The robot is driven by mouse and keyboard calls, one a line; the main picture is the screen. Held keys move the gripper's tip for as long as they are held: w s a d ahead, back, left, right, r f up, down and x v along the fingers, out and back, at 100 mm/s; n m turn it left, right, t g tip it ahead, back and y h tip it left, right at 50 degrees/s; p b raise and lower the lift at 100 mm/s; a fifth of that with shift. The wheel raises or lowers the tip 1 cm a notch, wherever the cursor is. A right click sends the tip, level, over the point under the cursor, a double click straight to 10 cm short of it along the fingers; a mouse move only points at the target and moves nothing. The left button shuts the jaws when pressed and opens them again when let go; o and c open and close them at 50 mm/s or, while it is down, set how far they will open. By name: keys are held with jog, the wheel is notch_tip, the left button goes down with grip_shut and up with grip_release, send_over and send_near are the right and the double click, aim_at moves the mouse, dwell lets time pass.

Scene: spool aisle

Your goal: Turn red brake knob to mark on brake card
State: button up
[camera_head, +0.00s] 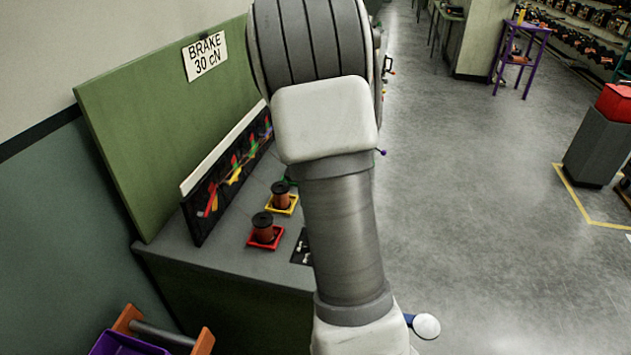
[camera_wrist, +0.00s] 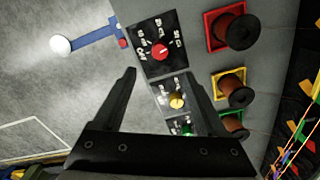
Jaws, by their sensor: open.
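The brake card (camera_head: 205,56) on the green back panel reads "BRAKE 30 cN" in the head view. The red brake knob (camera_wrist: 159,52) sits on a black dial plate (camera_wrist: 145,66) with white marks around it, too small to read surely. A small pale pointer line shows on the knob; I cannot tell which mark it meets. My gripper (camera_wrist: 161,74) is open and empty, its two black fingers apart. In the wrist picture the red knob appears beyond the fingertips, between their lines, with no visible contact. In the head view my arm hides the knob and gripper.
A yellow knob (camera_wrist: 177,101) and a green knob (camera_wrist: 186,129) line up beside the red one. Spools stand in a red tray (camera_wrist: 212,45) and a yellow tray (camera_wrist: 217,96). A blue bar (camera_wrist: 95,34) with a white ball (camera_wrist: 61,46) juts from the bench edge.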

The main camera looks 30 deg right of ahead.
notch_tip(320, 180, up, 6)
jog(key=shift+r, duration=0.1)
dwell(0.6)
jog(key=s+a+r+n+t, duration=0.1)
jog(key=s+a+r+n, duration=0.35)
jog(key=a, duration=0.25)
jog(key=s+a+r+n+t, duration=0.2)
jog(key=s+a+r+n, duration=0.1)
jog(key=a+r, duration=0.25)
jog(key=s+a+n+t, duration=0.2)
jog(key=s+a+n, duration=0.5)
jog(key=s, duration=0.4)
jog(key=shift+a+r+t, duration=0.3)
jog(key=shift+a+r, duration=0.05)
jog(key=shift+a, duration=0.4)
jog(key=shift+d, duration=0.15)
